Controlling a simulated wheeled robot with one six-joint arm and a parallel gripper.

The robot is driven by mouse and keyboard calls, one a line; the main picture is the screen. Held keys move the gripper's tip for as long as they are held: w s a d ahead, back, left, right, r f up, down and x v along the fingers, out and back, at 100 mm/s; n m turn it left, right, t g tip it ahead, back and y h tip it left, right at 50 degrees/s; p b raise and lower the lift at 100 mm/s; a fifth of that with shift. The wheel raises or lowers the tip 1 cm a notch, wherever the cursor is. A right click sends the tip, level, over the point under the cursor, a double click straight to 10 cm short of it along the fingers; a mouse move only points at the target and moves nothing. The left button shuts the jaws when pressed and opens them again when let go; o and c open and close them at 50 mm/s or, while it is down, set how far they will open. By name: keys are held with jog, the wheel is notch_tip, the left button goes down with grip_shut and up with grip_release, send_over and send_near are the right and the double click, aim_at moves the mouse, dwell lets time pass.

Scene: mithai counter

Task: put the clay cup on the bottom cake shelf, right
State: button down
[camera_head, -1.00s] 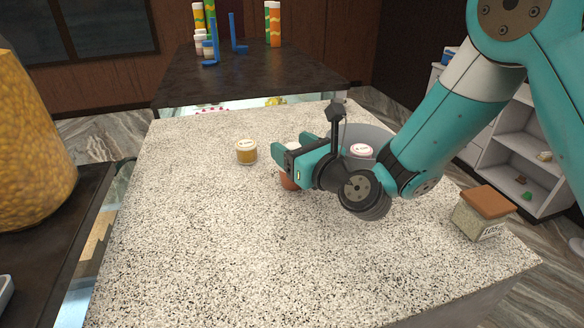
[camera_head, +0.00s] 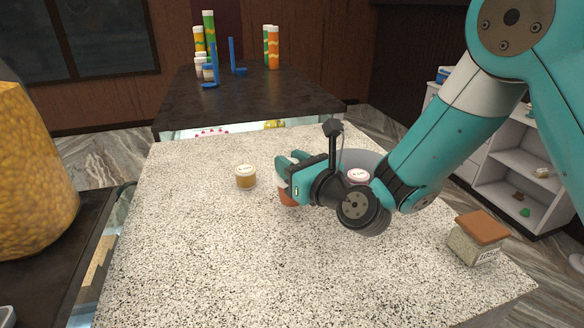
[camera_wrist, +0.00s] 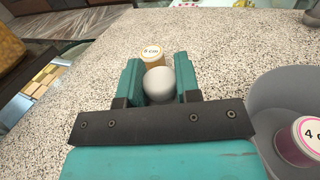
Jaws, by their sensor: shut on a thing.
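The clay cup (camera_head: 287,198) is reddish-brown and shows just below my gripper (camera_head: 284,177) in the head view, mostly hidden by the fingers. In the wrist view a smooth, pale round top (camera_wrist: 159,84) sits between my gripper's two teal fingers (camera_wrist: 157,82). My gripper is shut on the cup, over the speckled counter (camera_head: 200,250). I cannot tell whether the cup's base touches the counter. A pale shelf unit (camera_head: 510,160) with small items stands at the far right; I cannot tell if it is the cake shelf.
A small amber jar (camera_head: 245,177) stands left of the cup. A grey bowl (camera_wrist: 262,105) holding a pink-labelled tub (camera_wrist: 308,140) is beside my gripper. A brown-lidded box (camera_head: 476,240) is at the counter's right. A dark counter (camera_head: 255,92) lies behind. The front left of the counter is clear.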

notch_tip(320, 180, up, 17)
jog(key=p, duration=0.5)
notch_tip(320, 180, down, 13)
jog(key=b, duration=1.2)
jog(key=shift+r+b, duration=0.1)
jog(key=shift+b, duration=0.3)
jog(key=shift+r, duration=0.1)
jog(key=shift+r, duration=0.1)
